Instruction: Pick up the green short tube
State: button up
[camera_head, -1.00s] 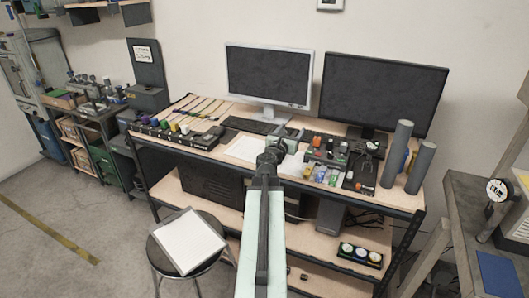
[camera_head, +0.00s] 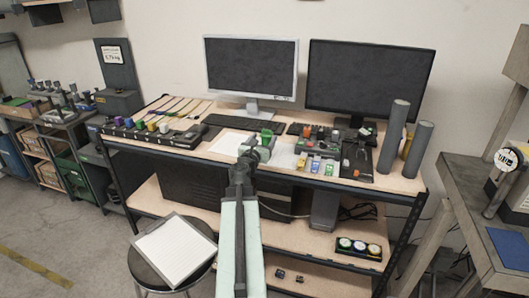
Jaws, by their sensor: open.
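My gripper (camera_head: 266,145) is open, at the end of my arm, over the front middle of the workbench (camera_head: 225,150). A small green piece (camera_head: 267,133) shows at the gripper's tip. I cannot tell whether it is apart from the gripper or between the jaws. Another small green piece (camera_head: 328,169) lies to the right, in a row with blue and yellow pieces. Both are too small to tell which is the green short tube.
Two monitors (camera_head: 250,70) (camera_head: 368,80) stand at the back, with a keyboard (camera_head: 243,123) in front. Two tall grey cylinders (camera_head: 393,138) (camera_head: 417,150) stand at the right end. A stool (camera_head: 140,268) holding a white pad (camera_head: 175,250) is at the lower left.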

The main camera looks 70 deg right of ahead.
jog(key=d, duration=0.7)
jog(key=shift+w+d, duration=0.25)
jog(key=shift+d, duration=0.15)
jog(key=shift+r, duration=0.1)
grip_shut()
